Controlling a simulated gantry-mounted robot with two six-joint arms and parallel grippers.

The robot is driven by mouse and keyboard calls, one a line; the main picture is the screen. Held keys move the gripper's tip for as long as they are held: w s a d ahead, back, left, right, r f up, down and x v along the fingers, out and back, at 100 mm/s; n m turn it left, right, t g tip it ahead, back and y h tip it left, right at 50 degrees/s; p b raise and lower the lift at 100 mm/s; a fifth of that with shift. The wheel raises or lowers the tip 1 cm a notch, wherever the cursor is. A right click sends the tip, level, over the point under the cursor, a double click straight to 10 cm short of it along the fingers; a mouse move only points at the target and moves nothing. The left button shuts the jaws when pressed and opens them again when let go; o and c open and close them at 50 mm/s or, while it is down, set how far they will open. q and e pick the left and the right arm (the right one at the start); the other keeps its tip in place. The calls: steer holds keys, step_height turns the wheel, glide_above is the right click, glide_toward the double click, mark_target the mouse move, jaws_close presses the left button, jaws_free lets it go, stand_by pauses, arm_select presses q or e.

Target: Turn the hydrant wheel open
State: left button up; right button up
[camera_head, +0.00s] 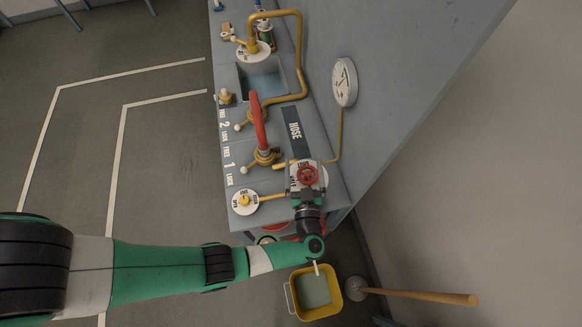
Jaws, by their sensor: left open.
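A small red hydrant wheel (307,176) sits on a white labelled plate (294,168) at the near end of the grey bench. My left arm comes in from the left, and my left gripper (307,190) is at the near side of the wheel, pointing at it. The jaws are open. Whether the fingers touch the wheel rim cannot be told from this angle. The gripper hides the near part of the plate. My right gripper is not in view.
A yellow knob on a white dial (245,201) is left of the wheel. A red lever (258,122) and brass pipes stand farther along the bench. A round gauge (344,82) is on the grey wall. A yellow bucket (316,293) stands on the floor below.

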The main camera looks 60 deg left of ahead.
arm_select(q)
steer(key=s+d+r+p, duration=0.2)
steer(key=s+d+r, duration=0.3)
steer(key=s, duration=0.3)
steer(key=shift+s+d, duration=0.15)
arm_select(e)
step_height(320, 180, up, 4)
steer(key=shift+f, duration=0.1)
